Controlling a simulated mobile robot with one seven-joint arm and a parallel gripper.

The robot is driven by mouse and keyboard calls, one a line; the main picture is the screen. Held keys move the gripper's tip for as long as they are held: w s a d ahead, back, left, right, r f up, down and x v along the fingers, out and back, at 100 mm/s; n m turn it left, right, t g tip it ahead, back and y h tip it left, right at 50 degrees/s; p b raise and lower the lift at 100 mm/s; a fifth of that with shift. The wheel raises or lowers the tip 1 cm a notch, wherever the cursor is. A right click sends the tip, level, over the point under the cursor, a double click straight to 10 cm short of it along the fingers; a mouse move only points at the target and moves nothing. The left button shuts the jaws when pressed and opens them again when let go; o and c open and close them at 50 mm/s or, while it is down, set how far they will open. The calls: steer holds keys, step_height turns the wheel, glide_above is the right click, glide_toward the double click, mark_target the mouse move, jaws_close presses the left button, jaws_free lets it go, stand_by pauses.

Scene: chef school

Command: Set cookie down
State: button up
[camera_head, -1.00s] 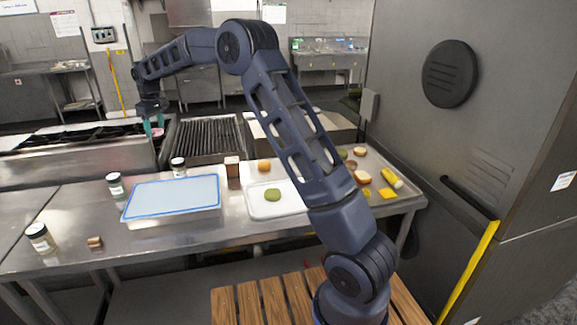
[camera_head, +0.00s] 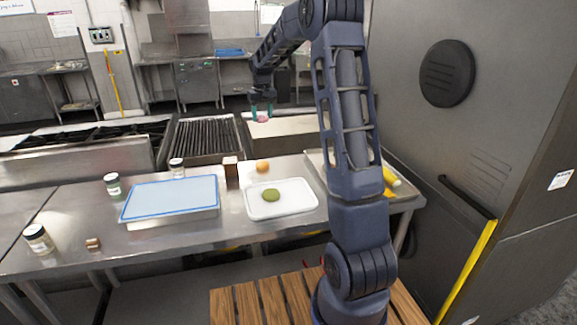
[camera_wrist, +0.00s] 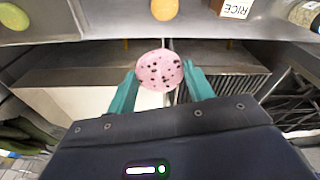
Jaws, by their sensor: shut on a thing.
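My gripper (camera_head: 262,104) is shut on a round pink cookie (camera_head: 262,119). In the wrist view the cookie (camera_wrist: 160,68) is pink with dark specks, pinched at its edges between the two teal fingers. In the head view the cookie hangs in the air beyond the steel table, around the back counter just right of the grill. Nothing appears to touch it from below.
The steel table (camera_head: 160,240) holds a white tray (camera_head: 305,203) with a green round item (camera_head: 271,195), a blue-topped tray (camera_head: 135,213), a small box (camera_head: 231,172), an orange round item (camera_head: 262,166) and jars (camera_head: 38,238). A ribbed grill (camera_head: 203,138) lies behind. A tall steel cabinet (camera_head: 420,140) stands right.

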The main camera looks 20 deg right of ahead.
mark_target(288, 164)
steer(key=s+d+m, duration=0.2)
steer(key=s+d, duration=0.2)
steer(key=d, duration=0.6)
steer(key=shift+m, duration=0.3)
steer(key=f, duration=2)
steer(key=shift+w+d+f, duration=0.15)
steer(key=shift+d+f, duration=0.15)
steer(key=shift+f, duration=0.15)
steer(key=o, duration=1)
steer(key=shift+c, duration=0.2)
